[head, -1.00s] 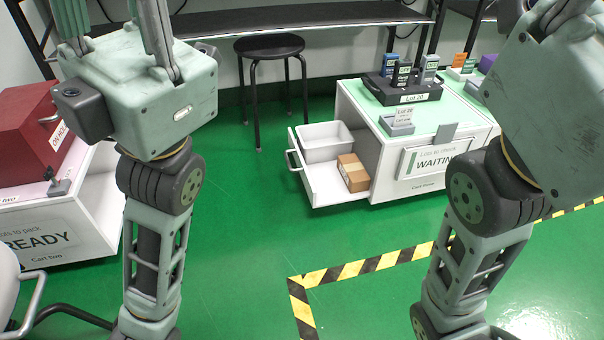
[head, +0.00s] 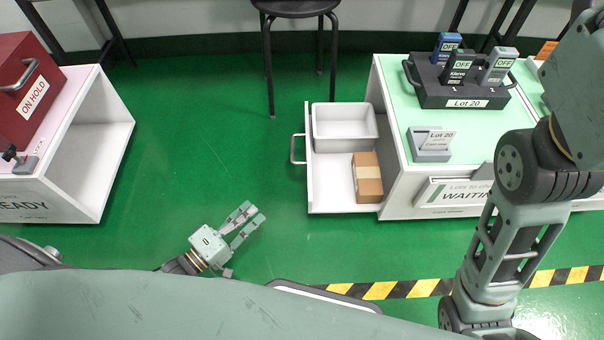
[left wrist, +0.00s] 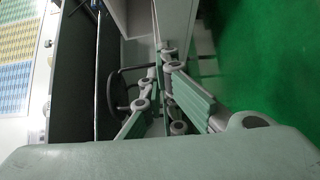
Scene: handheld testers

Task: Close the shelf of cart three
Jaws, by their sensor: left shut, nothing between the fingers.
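The white cart marked "WAITING" (head: 405,200) stands at the right; its small name label is too blurred to read. Its shelf (head: 330,190) is pulled out on the left side, with a handle (head: 297,149) on its outer end. A white bin (head: 345,133) and a brown box (head: 367,180) are on the shelf. My left gripper (head: 256,212) is shut and empty, left of the shelf and apart from the handle, fingers pointing up and right. The left wrist view shows its fingers (left wrist: 167,62) too. My right gripper is out of the picture.
A white cart marked "READY" (head: 75,195) with a red box (head: 28,85) stands at the left. A black stool (head: 295,8) is behind. A black "Lot 20" rack (head: 460,90) holds testers on the cart top. Green floor between the carts is clear.

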